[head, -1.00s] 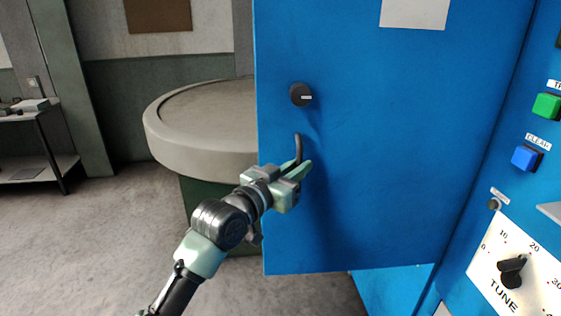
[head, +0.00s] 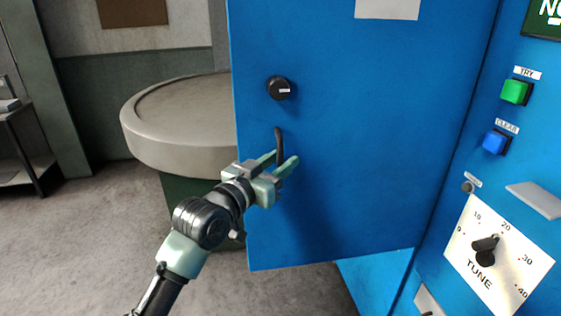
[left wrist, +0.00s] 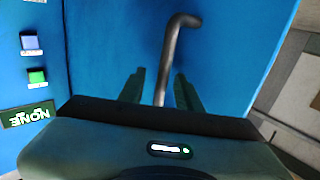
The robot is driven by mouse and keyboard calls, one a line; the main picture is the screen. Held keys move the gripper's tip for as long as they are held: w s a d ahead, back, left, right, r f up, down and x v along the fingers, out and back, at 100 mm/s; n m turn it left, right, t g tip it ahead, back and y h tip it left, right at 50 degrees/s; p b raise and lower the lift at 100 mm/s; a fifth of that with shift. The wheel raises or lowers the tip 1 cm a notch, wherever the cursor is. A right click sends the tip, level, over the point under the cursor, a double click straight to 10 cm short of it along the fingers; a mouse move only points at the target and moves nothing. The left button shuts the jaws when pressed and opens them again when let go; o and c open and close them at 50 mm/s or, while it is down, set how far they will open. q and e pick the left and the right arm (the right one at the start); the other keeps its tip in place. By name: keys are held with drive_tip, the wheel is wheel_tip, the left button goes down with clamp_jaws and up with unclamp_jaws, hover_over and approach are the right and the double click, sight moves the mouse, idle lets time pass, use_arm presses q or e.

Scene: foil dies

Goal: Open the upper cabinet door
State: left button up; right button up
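The blue upper cabinet door (head: 350,170) stands swung out, its lower left corner jutting past the blue cabinet front below. It has a dark round knob (head: 279,88) and, under it, a dark bent bar handle (head: 279,144). My left gripper (head: 278,162) is at the handle with its pale green fingers apart. In the left wrist view the handle (left wrist: 172,55) runs between the two fingers, with a gap visible on each side. The handle's lower end is hidden behind the gripper body. My right gripper is not in view.
Right of the door is a blue panel with a green button (head: 516,91), a blue button (head: 495,142), a tune dial (head: 485,250) and a grey ledge (head: 536,199). A round grey table (head: 150,147) stands behind the door's left edge.

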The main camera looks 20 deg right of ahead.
use_arm(q)
drive_tip(key=b+v, duration=0.2)
drive_tip(key=v, duration=0.5)
drive_tip(key=shift+s+a, duration=0.25)
